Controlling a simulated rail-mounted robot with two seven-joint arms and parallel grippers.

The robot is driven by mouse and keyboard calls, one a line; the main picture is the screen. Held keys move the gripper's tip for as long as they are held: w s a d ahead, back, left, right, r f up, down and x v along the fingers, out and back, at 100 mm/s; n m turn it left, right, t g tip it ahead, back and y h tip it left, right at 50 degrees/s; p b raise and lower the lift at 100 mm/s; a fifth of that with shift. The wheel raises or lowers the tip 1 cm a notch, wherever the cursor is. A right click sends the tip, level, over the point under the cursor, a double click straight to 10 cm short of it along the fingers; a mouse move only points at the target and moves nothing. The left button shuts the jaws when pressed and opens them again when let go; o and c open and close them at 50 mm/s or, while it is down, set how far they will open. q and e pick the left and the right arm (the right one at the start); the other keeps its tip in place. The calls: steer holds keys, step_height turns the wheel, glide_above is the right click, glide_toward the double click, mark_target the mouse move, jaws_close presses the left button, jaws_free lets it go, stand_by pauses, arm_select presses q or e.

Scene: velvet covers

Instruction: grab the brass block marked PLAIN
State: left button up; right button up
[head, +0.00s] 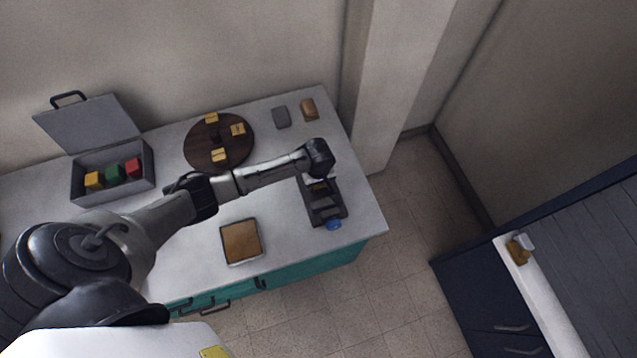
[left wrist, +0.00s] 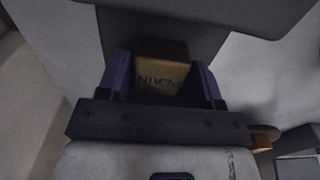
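The brass block marked PLAIN (left wrist: 162,76) shows in the left wrist view, its lettering upside down there. My left gripper (left wrist: 163,84) has its two purple-blue fingers on either side of the block, with a narrow gap visible at each side, so it looks open. In the head view my left gripper (head: 320,178) points down over a dark compartmented tray (head: 341,212) at the counter's right end. The wrist hides much of that tray and the block there. My right gripper is in neither view.
A round wooden board (head: 199,150) holds brass-coloured blocks. An open grey box (head: 112,190) holds yellow, green and red blocks. A square brown-topped tray (head: 242,242) lies near the front edge. A grey piece (head: 282,117) and a brown piece (head: 309,109) lie at the back right.

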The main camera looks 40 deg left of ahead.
arm_select(q)
steer(key=c, duration=0.9)
steer(key=shift+c, duration=0.4)
steer(key=shift+r, duration=0.1)
